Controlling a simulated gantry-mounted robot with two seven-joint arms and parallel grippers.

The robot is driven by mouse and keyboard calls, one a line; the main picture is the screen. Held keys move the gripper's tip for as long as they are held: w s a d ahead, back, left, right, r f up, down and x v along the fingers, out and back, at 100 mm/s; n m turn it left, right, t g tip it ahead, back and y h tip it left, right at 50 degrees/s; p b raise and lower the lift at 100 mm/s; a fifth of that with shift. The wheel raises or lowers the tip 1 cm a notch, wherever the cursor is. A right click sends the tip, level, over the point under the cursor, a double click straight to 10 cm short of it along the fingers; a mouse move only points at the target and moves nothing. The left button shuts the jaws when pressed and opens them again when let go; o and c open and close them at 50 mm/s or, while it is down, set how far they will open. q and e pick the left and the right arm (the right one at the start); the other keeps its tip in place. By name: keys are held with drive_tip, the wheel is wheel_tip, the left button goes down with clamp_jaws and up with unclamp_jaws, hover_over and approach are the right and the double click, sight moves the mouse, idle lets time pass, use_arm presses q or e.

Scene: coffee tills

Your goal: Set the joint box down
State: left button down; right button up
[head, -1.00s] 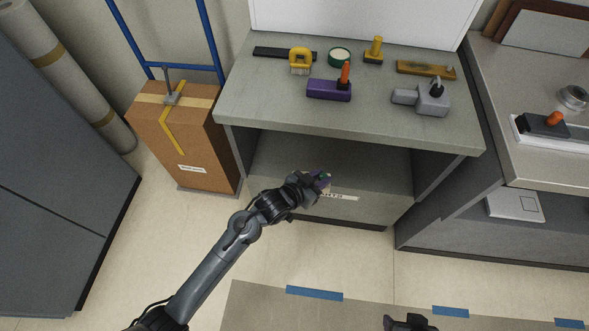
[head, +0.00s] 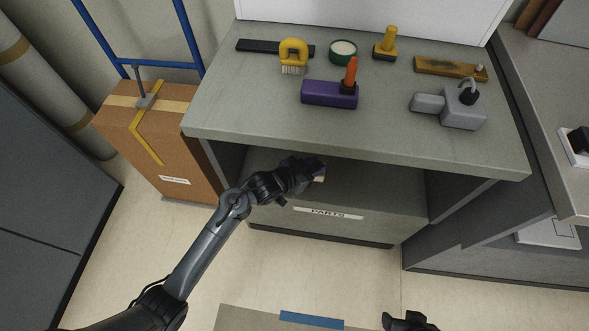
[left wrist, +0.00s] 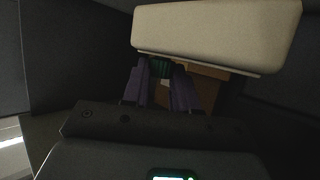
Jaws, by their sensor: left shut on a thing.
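My left gripper (head: 318,173) reaches under the workbench counter, over the top of the grey bin labelled PARTS (head: 335,213). In the left wrist view its purple fingers (left wrist: 162,85) are closed on a dark green part at the underside edge of a cream box (left wrist: 215,30), which I take to be the joint box. In the head view only a small pale bit of the box shows at the fingertips. What lies under the box is dark and mostly hidden. My right gripper (head: 408,322) is cut off at the bottom edge, away from the bin, its jaws unclear.
The counter (head: 250,105) overhangs my left gripper and holds a purple tool (head: 325,94), a yellow brush (head: 293,52), a green-rimmed tin (head: 343,51) and a grey tool (head: 462,108). A cardboard box (head: 150,140) on a blue hand truck stands left.

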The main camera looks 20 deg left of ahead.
use_arm(q)
drive_tip(key=a+f, duration=0.1)
drive_tip(key=a, duration=0.1)
drive_tip(key=w+a+f+b, duration=0.1)
drive_tip(key=a, duration=0.1)
drive_tip(key=a+f+b, duration=0.1)
drive_tip(key=shift+w+a+f, duration=0.25)
drive_tip(key=shift+a+f, duration=0.15)
drive_tip(key=shift+w+a+f, duration=0.15)
drive_tip(key=shift+a+f, duration=0.05)
drive_tip(key=shift+a, duration=0.25)
wheel_tip(320, 180, down, 4)
drive_tip(key=b, duration=0.3)
drive_tip(key=shift+f, duration=0.1)
drive_tip(key=c, duration=0.9)
unclamp_jaws()
